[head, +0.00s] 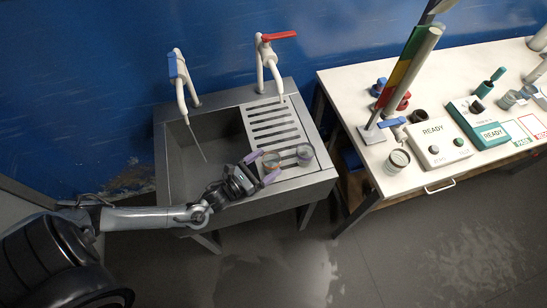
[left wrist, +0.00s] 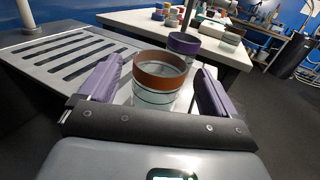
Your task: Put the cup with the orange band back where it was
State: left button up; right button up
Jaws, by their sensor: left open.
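The cup with the orange band (head: 272,161) stands upright on the right part of the sink's drainboard. In the left wrist view its orange-brown rim band (left wrist: 160,68) shows above a clear body with dark lines. My left gripper (head: 262,167) is open, with its purple fingers on either side of this cup. In the left wrist view the gripper (left wrist: 158,88) shows gaps between the fingers and the cup. A second cup, with a purple band (head: 304,154), stands just to the right on the drainboard and appears behind the first in the left wrist view (left wrist: 183,43). My right gripper is not in view.
The sink basin (head: 185,170) lies left of the slotted drainboard (head: 270,122). A blue-handled tap (head: 178,70) and a red-handled tap (head: 275,40) stand behind. The white table (head: 345,85) at right holds another cup (head: 398,160), a coloured post and two READY devices.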

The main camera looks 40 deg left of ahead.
pick_arm(q)
jog(key=s+a, duration=0.1)
jog(key=s, duration=0.6)
jog(key=shift+a, duration=0.15)
jog(key=shift+s, duration=0.1)
